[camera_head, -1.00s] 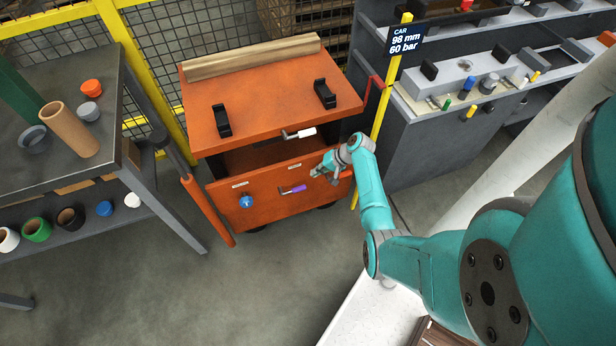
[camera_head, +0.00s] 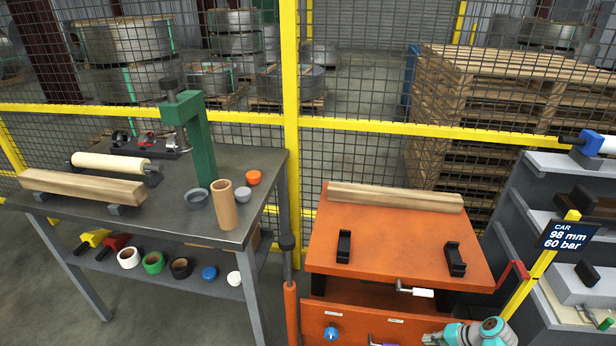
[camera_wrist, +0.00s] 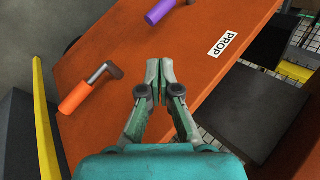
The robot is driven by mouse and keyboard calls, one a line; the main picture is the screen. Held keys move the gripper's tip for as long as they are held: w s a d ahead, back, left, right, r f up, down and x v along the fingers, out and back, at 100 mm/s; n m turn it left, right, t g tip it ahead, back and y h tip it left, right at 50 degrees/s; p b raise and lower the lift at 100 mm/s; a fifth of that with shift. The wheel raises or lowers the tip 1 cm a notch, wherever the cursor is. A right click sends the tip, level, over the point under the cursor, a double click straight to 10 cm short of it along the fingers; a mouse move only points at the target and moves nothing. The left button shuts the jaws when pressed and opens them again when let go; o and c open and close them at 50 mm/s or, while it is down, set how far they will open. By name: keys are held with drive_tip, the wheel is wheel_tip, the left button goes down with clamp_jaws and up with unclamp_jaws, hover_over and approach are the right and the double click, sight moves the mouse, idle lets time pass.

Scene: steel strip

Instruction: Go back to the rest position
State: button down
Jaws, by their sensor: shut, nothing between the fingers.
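My gripper (camera_wrist: 160,72) is shut and empty, its two fingertips together in the wrist view. It is in front of the orange cart's front panel (camera_wrist: 190,50), but I cannot tell how far from it. In the head view, part of my wrist shows at the bottom edge, at the cart's lower right; the fingertips are hard to make out there. In the wrist view, a purple handle (camera_wrist: 160,11) lies beyond the fingertips, and an orange handle (camera_wrist: 86,91) on a dark metal stem is to their left. Both are apart from the fingers.
The orange cart (camera_head: 385,240) carries a wooden beam (camera_head: 395,197) and two black brackets. A grey workbench (camera_head: 130,222) with a green press (camera_head: 198,140) is at the left. A yellow mesh fence (camera_head: 350,125) runs behind. A yellow signpost (camera_head: 540,265) and grey cabinets are at the right.

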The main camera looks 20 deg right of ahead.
drive_tip(key=s+a+f+n+h, duration=0.1)
drive_tip(key=s+a+f, duration=0.15)
drive_tip(key=a, duration=0.55)
drive_tip(key=s+a+f+n+h, duration=0.1)
drive_tip(key=a+f+h, duration=0.1)
drive_tip(key=a+f, duration=0.35)
drive_tip(key=s+a+r+n+h, duration=0.1)
drive_tip(key=s+a+r, duration=0.1)
drive_tip(key=s+a, duration=0.3)
drive_tip(key=s+a+r+n+h, duration=0.1)
drive_tip(key=s+a+r, duration=0.15)
drive_tip(key=a, duration=0.55)
drive_tip(key=s+a+r+n+t+h, duration=0.1)
drive_tip(key=s+a+r+n+t, duration=0.1)
drive_tip(key=s+a+r, duration=0.3)
drive_tip(key=s+a+r+n+t, duration=0.2)
drive_tip(key=s+a+r, duration=0.1)
drive_tip(key=s+r, duration=0.35)
drive_tip(key=s+a+r+n+t+y, duration=0.1)
drive_tip(key=s+r+n+t, duration=0.1)
drive_tip(key=r, duration=0.9)
drive_tip(key=s+a+r+n+t+y, duration=0.1)
drive_tip(key=s+r, duration=0.3)
drive_tip(key=r, duration=0.7)
drive_tip(key=shift+a+r+n+t, duration=0.15)
drive_tip(key=shift+a+n+t, duration=0.35)
drive_tip(key=shift+a+n, duration=0.25)
